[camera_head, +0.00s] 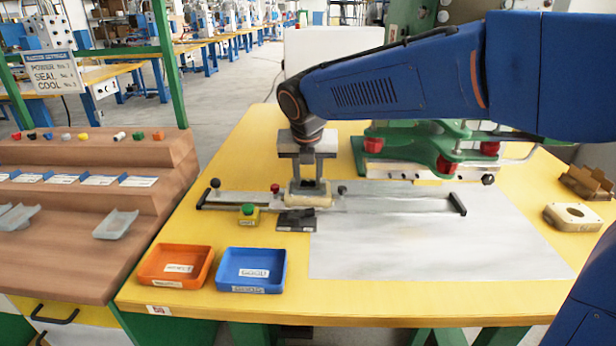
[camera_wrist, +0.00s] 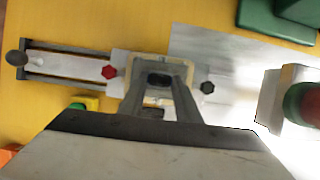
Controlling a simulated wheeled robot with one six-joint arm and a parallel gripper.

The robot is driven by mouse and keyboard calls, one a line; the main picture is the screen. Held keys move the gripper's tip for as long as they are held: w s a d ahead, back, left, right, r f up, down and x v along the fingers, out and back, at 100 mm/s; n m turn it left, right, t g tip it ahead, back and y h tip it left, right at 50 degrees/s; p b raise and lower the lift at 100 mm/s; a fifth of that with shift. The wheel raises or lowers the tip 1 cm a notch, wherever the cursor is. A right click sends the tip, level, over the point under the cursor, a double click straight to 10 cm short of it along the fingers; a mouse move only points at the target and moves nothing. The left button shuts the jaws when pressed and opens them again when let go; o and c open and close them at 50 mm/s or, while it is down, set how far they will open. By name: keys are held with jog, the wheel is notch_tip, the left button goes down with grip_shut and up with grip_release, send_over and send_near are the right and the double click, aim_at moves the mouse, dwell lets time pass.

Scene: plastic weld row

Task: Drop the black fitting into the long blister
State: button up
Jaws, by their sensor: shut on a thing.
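My gripper (camera_head: 308,184) points straight down over a cream nest block (camera_head: 322,201) on the slide fixture. It is shut on a small black fitting, which shows as a dark piece between the fingertips in the wrist view (camera_wrist: 160,80). The fitting is low over or inside the nest; I cannot tell whether it touches. Any blister in the nest is mostly hidden by the fingers, and its shape cannot be made out. Grey trough-shaped blister shells lie on the wooden rack at left, one at its right edge (camera_head: 115,224).
An orange tray (camera_head: 147,283) and a blue tray (camera_head: 283,270) stand at the table's front left. A yellow box with a green button (camera_head: 249,216) and a dark block (camera_head: 297,220) sit before the slide. The green press (camera_head: 430,145) stands behind. The grey sheet is clear.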

jog(key=shift+f, duration=0.15)
dwell(0.3)
jog(key=o, duration=1.1)
jog(key=shift+c, duration=0.8)
jog(key=c, duration=0.3)
jog(key=shift+r, duration=3.5)
